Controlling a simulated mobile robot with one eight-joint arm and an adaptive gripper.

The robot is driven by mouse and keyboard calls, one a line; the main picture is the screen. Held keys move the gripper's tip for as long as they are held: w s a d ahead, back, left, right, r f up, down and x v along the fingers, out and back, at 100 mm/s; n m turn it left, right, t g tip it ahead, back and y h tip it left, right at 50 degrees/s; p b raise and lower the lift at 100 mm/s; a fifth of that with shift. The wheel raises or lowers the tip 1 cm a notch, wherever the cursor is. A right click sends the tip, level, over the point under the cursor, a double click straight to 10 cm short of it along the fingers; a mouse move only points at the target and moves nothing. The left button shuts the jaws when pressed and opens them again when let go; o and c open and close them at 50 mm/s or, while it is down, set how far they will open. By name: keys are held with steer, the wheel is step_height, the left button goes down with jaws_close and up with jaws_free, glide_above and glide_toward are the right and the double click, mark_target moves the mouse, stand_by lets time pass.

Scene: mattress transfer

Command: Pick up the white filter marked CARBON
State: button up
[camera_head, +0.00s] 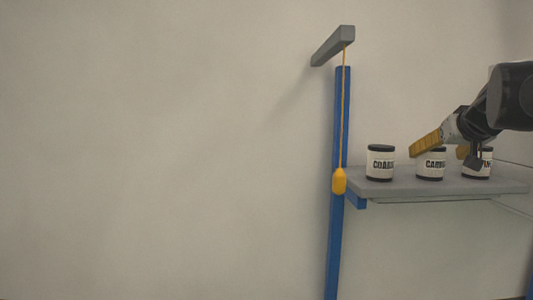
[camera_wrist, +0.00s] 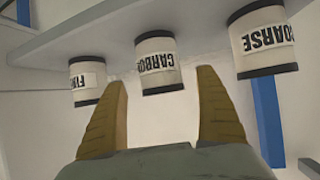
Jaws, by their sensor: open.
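The white filter marked CARBON (camera_head: 431,165) stands upright on a grey shelf (camera_head: 400,188), between two similar filters, in the head view. It has dark top and bottom bands. My gripper (camera_head: 441,147) is open and empty at the upper part of this filter and partly overlaps it in the picture. In the wrist view the CARBON filter (camera_wrist: 158,62) appears upside down, beyond and between the two yellow fingertips of my gripper (camera_wrist: 165,88). I see no contact between the fingers and it.
The COARSE filter (camera_head: 380,163) stands to the left and the FINE filter (camera_head: 484,168) to the right, partly hidden by my gripper. The left side shows bare wall.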

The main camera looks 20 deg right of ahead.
mark_target(431, 158)
steer(key=p+x, duration=0.1)
steer(key=x, duration=0.3)
steer(key=shift+w+f, duration=0.1)
steer(key=shift+f, duration=0.25)
steer(key=shift+a, duration=0.1)
steer(key=shift+s+r, duration=0.1)
steer(key=shift+s, duration=0.1)
steer(key=c, duration=1.3)
steer(key=shift+r, duration=0.1)
steer(key=shift+c, duration=0.2)
